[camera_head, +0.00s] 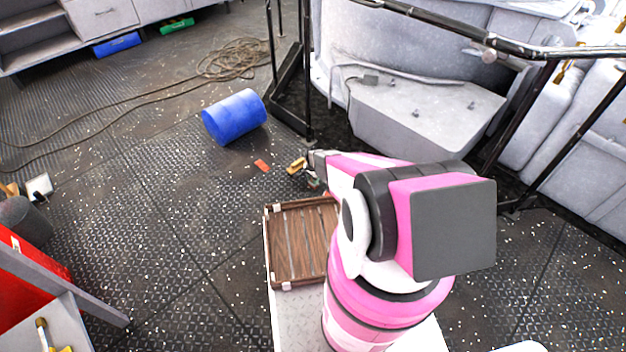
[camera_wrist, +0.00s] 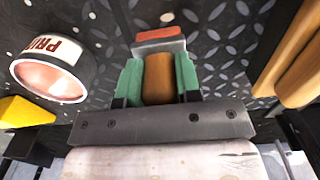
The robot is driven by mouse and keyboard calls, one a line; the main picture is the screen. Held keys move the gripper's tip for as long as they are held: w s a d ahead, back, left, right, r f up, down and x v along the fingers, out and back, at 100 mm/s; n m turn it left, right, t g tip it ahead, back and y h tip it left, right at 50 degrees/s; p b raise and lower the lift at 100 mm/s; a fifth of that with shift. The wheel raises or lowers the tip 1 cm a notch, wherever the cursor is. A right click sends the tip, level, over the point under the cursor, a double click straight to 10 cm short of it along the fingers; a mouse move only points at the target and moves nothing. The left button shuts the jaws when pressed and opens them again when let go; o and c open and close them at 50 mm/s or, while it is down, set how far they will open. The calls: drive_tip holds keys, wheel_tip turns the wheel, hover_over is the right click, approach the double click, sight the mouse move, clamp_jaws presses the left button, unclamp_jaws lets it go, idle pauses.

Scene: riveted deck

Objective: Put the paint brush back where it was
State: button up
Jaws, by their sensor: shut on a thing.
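The paint brush has a brown wooden handle (camera_wrist: 158,78), a grey metal ferrule and orange-red bristles. It shows in the wrist view. My gripper (camera_wrist: 158,82) is shut on the handle, with a green pad against each side. The bristle end points away from my wrist. In the head view my gripper (camera_head: 303,166) is stretched out past a brown slatted tray, with a gold-brown bit of the handle at its tip. An orange-red patch (camera_head: 262,165) shows just left of it; I cannot tell if this is the bristles.
The wrist view shows a round can (camera_wrist: 50,68) lettered "PRI" and a yellow object (camera_wrist: 24,111) at left, wooden handles (camera_wrist: 290,62) at right. In the head view, a blue cylinder (camera_head: 234,117) lies near black rails (camera_head: 290,90). The slatted tray (camera_head: 269,245) is close by.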

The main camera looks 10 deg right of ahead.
drive_tip(key=shift+f, duration=0.15)
drive_tip(key=o, duration=0.9)
wheel_tip(320, 180, up, 12)
drive_tip(key=shift+f, duration=0.2)
drive_tip(key=s+r+n, duration=0.3)
drive_tip(key=s+r, duration=0.5)
drive_tip(key=r, duration=0.5)
drive_tip(key=s+r+n, duration=0.4)
drive_tip(key=s+r, duration=0.4)
drive_tip(key=r, duration=0.5)
drive_tip(key=s+r+n, duration=0.4)
drive_tip(key=s+r, duration=0.5)
drive_tip(key=r, duration=0.4)
drive_tip(key=shift+s+r, duration=0.1)
drive_tip(key=shift+r, duration=0.05)
